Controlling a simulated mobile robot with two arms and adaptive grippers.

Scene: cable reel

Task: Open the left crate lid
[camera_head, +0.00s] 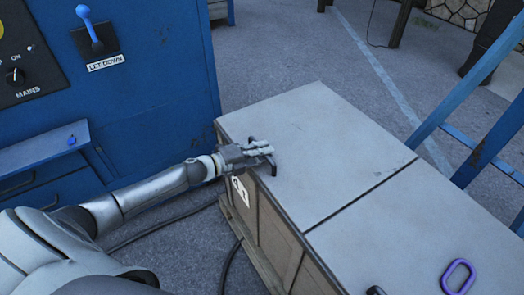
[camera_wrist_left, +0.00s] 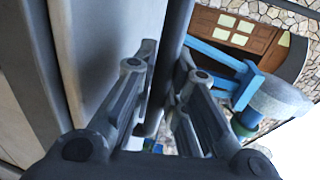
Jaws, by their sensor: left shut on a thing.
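The crate (camera_head: 285,243) is a brown wooden box with two flat grey lids side by side. The left lid (camera_head: 320,130) lies flat and closed, with a dark gap between it and the right lid (camera_head: 420,235). My left gripper (camera_head: 266,155) is at the left lid's front edge, shut on its black handle (camera_head: 274,168), which it partly hides. In the left wrist view the dark handle bar (camera_wrist_left: 172,55) runs between the two fingers, with a grey surface to its left. My right gripper is not in view.
A blue cabinet (camera_head: 155,110) with a lever and a knob stands at the left. A purple ring (camera_head: 458,276) lies on the right lid. Blue ladder-like rails (camera_head: 470,110) stand at the right. Dark cables (camera_head: 165,227) lie on the floor by the crate.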

